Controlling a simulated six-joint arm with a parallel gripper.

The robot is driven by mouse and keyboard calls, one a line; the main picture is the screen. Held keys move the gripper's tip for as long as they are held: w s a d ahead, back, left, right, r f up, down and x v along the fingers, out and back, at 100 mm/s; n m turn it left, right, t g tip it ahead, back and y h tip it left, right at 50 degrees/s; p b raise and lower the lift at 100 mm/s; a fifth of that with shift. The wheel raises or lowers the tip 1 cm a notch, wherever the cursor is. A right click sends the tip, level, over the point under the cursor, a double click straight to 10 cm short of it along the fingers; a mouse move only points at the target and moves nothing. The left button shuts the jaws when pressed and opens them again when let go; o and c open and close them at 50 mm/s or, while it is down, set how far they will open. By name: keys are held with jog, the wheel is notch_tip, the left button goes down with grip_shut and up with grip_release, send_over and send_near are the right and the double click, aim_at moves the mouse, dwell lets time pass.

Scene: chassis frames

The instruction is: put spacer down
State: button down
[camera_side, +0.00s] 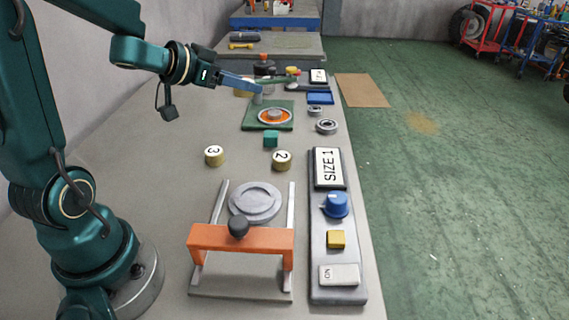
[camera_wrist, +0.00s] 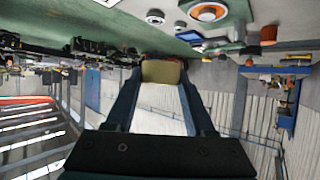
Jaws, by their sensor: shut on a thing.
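My gripper (camera_side: 258,88) reaches over the far part of the bench and is shut on the spacer. In the wrist view the spacer (camera_wrist: 162,71) is a short tan-gold piece between the two fingertips (camera_wrist: 160,76). In the side view the fingers overlap other items, so the spacer's outline and its height above the bench are unclear. Two similar gold spacers with white tops stand upright on the bench, one marked 3 (camera_side: 214,156) and one marked 2 (camera_side: 281,160).
A green plate with an orange ring (camera_side: 274,116) lies near the gripper, with a teal block (camera_side: 270,139) in front. Bearings (camera_side: 326,126) lie to its right. Clear bench lies left of the plate.

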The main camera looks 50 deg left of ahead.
aim_at(249, 164)
jog(key=shift+f, duration=8.75)
jog(key=shift+f, duration=0.15)
jog(key=shift+c, duration=1.3)
grip_release()
jog(key=shift+f, duration=0.1)
